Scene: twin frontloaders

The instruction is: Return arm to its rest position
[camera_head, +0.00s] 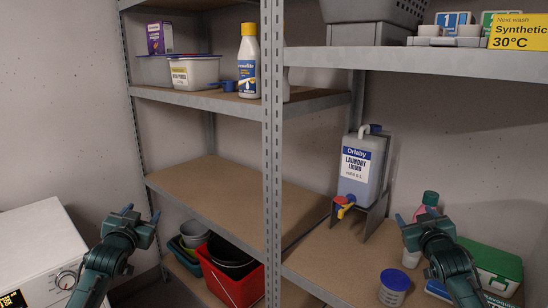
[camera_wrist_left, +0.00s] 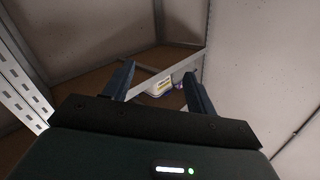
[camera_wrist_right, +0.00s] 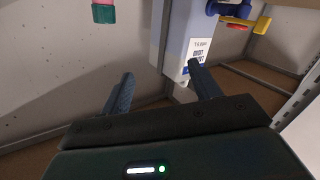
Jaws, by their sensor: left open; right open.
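My left gripper (camera_head: 131,216) is open and empty, in front of the left shelf bay. Its two fingers (camera_wrist_left: 158,88) stand apart in the left wrist view with nothing between them. My right gripper (camera_head: 412,217) is open, in front of the right bay's middle shelf. Its fingers (camera_wrist_right: 160,85) stand apart in the right wrist view and hold nothing. The laundry liquid container (camera_head: 361,172) stands upright on its stand behind and left of the right gripper; it also shows in the right wrist view (camera_wrist_right: 178,40). The right gripper partly hides a bottle with a green cap (camera_head: 430,198).
A blue-lidded jar (camera_head: 393,287) and a green box (camera_head: 491,265) are near my right arm. A metal post (camera_head: 272,150) divides the bays. The left middle shelf (camera_head: 225,190) is bare. A red bin (camera_head: 232,285) is below it. A white machine (camera_head: 40,250) stands at left.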

